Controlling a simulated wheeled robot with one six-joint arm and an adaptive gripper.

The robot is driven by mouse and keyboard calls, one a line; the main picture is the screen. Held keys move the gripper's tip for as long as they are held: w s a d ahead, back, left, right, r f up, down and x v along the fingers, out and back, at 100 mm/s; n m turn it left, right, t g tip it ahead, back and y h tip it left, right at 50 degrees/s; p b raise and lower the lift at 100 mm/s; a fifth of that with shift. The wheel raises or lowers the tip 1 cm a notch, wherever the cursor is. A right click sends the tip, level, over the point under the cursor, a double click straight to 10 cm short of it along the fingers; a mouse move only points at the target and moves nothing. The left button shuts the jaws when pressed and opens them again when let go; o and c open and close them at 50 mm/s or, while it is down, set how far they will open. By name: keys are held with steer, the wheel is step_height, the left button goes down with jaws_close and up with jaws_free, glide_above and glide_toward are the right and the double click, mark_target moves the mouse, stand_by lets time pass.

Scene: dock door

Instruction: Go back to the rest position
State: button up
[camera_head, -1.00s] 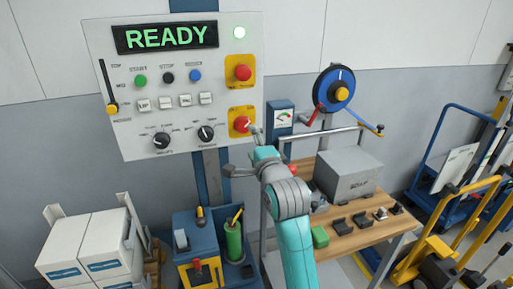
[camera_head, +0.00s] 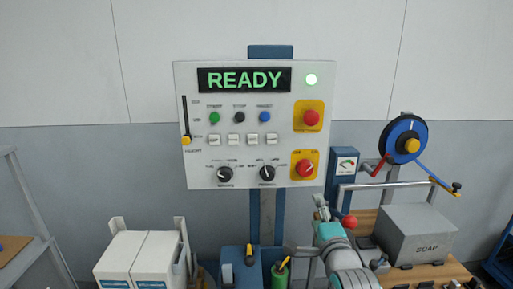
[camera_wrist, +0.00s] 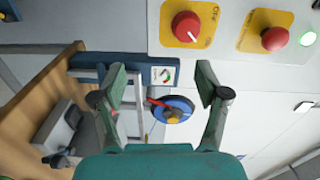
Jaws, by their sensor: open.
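My gripper (camera_head: 322,207) is in the lower middle of the head view, just below the lower right corner of the control panel (camera_head: 200,165). In the wrist view my gripper (camera_wrist: 161,76) has its two green fingers spread wide, with nothing between them. The panel's display (camera_head: 244,80) reads READY and a green lamp (camera_head: 311,79) is lit beside it. The red rotary switch (camera_head: 306,169) on its yellow plate also shows ahead of the fingers in the wrist view (camera_wrist: 186,27). My gripper appears apart from the panel.
A wooden bench at right carries a grey soap box (camera_head: 415,235), and a blue reel (camera_head: 403,139) stands behind it. A gauge (camera_head: 345,168) is close to my gripper. White boxes (camera_head: 140,255) stand at lower left. The wall above is clear.

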steer(key=s+f+n+g, duration=0.1)
steer(key=s+f+n, duration=0.7)
steer(key=s+f, duration=1.5)
steer(key=s+n+g, duration=0.2)
steer(key=s+n, duration=0.7)
steer(key=s, duration=2.1)
steer(key=shift+f, duration=0.2)
